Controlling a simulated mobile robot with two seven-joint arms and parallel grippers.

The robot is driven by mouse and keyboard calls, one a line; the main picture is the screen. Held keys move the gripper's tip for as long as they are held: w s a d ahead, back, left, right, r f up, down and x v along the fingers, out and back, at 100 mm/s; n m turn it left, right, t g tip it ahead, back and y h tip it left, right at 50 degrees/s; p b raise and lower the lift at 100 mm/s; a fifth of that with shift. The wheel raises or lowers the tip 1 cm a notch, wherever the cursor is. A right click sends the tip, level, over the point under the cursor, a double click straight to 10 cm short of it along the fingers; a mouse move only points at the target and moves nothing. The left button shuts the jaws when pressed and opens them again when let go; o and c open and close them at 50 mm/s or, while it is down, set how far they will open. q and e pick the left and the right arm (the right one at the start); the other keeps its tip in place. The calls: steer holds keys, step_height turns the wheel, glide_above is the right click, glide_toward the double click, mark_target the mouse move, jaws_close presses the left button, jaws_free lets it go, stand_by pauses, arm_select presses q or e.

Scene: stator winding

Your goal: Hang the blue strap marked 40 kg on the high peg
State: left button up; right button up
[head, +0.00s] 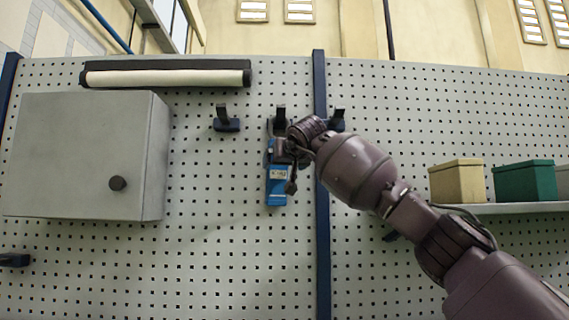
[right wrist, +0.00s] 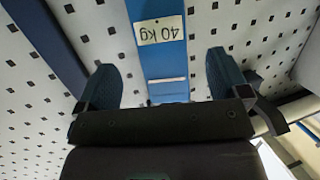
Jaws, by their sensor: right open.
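The blue strap (head: 277,190) with a white label hangs upright against the pegboard, below the middle peg (head: 280,113) of the upper row. Its upper part is partly hidden by my right gripper (head: 287,150), but its top appears to be at that peg. In the right wrist view the label on the strap (right wrist: 160,60) reads 40 kg, upside down. My right gripper (right wrist: 163,82) is open, with one finger on each side of the strap and visible gaps between. My left gripper is not in view.
Other pegs stand left (head: 227,121) and right (head: 337,117) of the middle one. A grey cabinet (head: 80,155) and a roll holder (head: 165,75) are at left. A shelf (head: 510,208) at right carries a tan bin (head: 457,182) and a green bin (head: 525,182). A blue post (head: 321,240) runs beside the strap.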

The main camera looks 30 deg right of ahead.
arm_select(q)
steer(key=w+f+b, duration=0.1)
steer(key=b, duration=0.1)
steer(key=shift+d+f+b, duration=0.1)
steer(key=shift+b, duration=0.3)
arm_select(e)
steer(key=v, duration=1)
steer(key=shift+s, duration=0.4)
steer(key=shift+r, duration=0.1)
